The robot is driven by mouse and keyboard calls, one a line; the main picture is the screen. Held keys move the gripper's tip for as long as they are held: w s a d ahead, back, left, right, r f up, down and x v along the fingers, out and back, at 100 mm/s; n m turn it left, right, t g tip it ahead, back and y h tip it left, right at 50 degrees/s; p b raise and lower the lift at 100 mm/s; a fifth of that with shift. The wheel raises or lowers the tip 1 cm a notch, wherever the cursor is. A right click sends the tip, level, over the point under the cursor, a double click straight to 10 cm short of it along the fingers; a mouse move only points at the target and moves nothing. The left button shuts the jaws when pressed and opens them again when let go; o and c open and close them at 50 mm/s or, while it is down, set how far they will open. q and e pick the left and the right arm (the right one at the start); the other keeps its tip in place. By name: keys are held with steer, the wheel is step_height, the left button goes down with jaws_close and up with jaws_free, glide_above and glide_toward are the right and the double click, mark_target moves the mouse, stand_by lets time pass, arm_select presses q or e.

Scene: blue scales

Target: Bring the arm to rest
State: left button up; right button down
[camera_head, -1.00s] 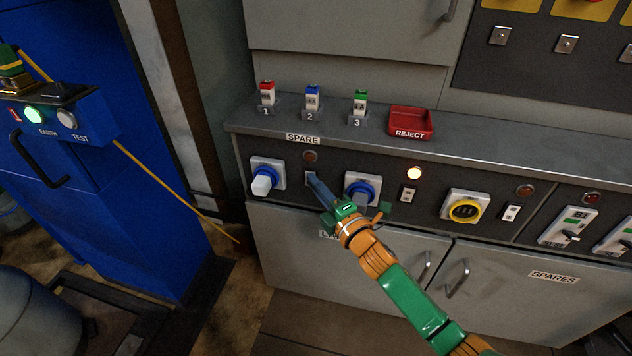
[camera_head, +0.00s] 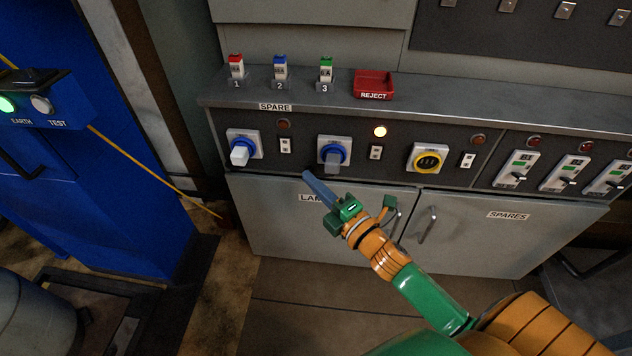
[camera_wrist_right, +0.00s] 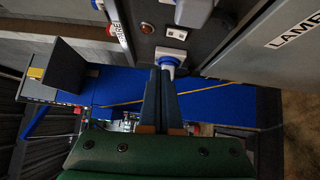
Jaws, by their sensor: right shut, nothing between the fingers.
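My right arm comes in from the lower right in the head view, with orange and green links. My right gripper (camera_head: 308,177) is shut and empty. Its blue-grey fingers point up and left, in front of the top of the lower cabinet door, below the panel's second blue rotary switch (camera_head: 333,153). In the right wrist view the two fingers (camera_wrist_right: 161,72) lie together with nothing between them. My left gripper does not show in either view.
The grey bench carries three small numbered blocks (camera_head: 280,68) and a red REJECT tray (camera_head: 374,86). The panel has another blue switch (camera_head: 243,147), a yellow-ringed switch (camera_head: 430,159) and a lit lamp (camera_head: 380,132). A blue cabinet (camera_head: 90,210) stands left. Floor lies open in front.

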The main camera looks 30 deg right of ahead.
steer(key=shift+s+d, duration=0.15)
steer(key=shift+s, duration=0.35)
